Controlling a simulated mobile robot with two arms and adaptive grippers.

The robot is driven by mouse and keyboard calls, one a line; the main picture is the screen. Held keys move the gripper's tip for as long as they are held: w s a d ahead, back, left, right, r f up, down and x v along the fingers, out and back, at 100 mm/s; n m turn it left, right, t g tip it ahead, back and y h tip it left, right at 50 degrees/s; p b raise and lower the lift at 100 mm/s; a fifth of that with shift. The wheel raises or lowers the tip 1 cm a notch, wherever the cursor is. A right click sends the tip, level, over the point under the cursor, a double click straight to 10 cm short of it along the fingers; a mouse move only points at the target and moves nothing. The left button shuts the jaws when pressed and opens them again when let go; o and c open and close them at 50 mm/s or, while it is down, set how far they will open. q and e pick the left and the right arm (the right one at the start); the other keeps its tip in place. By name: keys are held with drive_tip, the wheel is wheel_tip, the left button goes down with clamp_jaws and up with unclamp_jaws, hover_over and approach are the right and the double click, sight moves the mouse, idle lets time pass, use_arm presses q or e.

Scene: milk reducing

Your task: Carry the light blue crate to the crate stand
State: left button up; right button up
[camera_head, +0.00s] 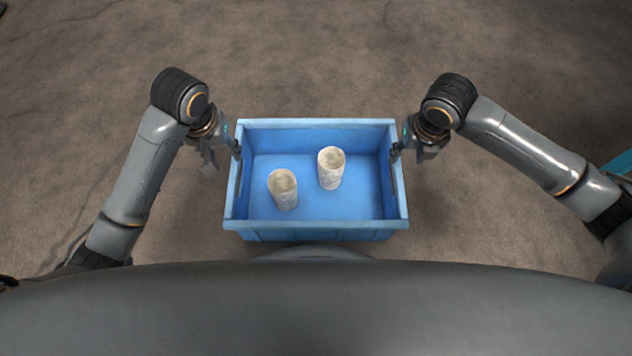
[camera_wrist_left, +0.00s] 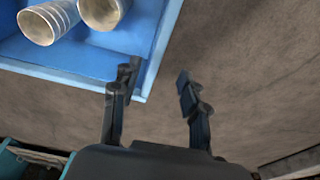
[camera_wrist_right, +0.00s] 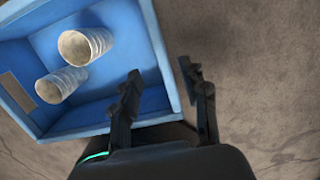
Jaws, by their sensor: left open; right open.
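The light blue crate (camera_head: 318,228) is in front of me in the head view, with two pale ribbed cups standing inside, a left one (camera_head: 284,190) and a right one (camera_head: 331,168). My left gripper (camera_head: 222,157) is open at the crate's left wall. In the left wrist view (camera_wrist_left: 157,76) one finger overlaps the crate side and the other is outside the rim. My right gripper (camera_head: 412,152) is open at the right wall. In the right wrist view (camera_wrist_right: 161,73) its fingers likewise lie either side of the rim. Contact is unclear. No crate stand is identifiable.
Brown, bare floor (camera_head: 320,60) surrounds the crate and is clear beyond it and to both sides. A teal-edged object (camera_head: 619,164) is partly cut off at the right edge of the head view.

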sight(233, 168)
use_arm(q)
drive_tip(key=f, duration=0.3)
drive_tip(key=w+f, duration=0.1)
drive_tip(key=f, duration=0.7)
drive_tip(key=shift+w+f, duration=0.1)
drive_tip(key=shift+w, duration=0.2)
use_arm(e)
drive_tip(key=f, duration=0.3)
drive_tip(key=w+f, duration=0.1)
drive_tip(key=f, duration=0.7)
drive_tip(key=shift+w, duration=0.3)
use_arm(q)
clamp_jaws()
use_arm(e)
clamp_jaws()
drive_tip(key=shift+w, duration=0.1)
